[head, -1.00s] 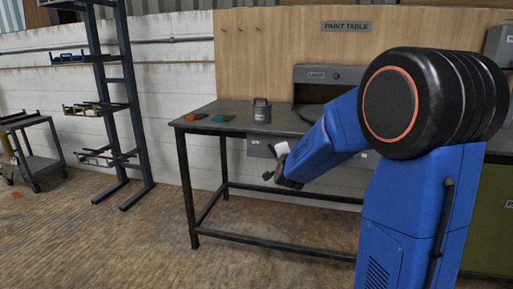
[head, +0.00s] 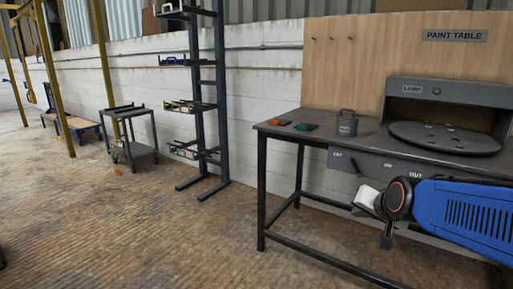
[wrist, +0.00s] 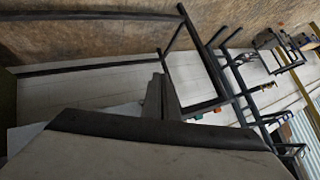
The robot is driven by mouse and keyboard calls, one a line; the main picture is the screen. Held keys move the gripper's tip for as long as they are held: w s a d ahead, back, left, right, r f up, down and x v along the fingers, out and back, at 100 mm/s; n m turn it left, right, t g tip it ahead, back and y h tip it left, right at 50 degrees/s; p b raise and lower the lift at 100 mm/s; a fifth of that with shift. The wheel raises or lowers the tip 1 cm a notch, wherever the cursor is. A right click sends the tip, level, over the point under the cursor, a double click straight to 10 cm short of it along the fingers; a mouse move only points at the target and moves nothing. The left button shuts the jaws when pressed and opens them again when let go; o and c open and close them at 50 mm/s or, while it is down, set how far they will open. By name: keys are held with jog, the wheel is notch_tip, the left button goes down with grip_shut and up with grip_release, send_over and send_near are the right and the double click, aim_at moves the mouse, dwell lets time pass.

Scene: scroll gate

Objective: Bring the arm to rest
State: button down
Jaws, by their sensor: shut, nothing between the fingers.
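My gripper (wrist: 162,93) points into the wrist view as dark fingers, shut with nothing between them. In the head view my blue arm reaches in from the right edge, in front of the paint table (head: 375,148). There the orange-ringed wrist joint is at the arm's near end, and the dark gripper (head: 387,238) hangs below it, lower than the tabletop and apart from the floor. The arm hides part of the table's front panel and lower frame.
A dark rack (head: 220,95) and a cart (head: 140,150) stand further left. Floor left of the table is clear.

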jog(key=s+f+n+g, duration=0.2)
jog(key=s+n, duration=0.1)
jog(key=s, duration=0.8)
jog(key=s+f+n+g, duration=0.3)
jog(key=s, duration=0.9)
jog(key=shift+a+f, duration=0.3)
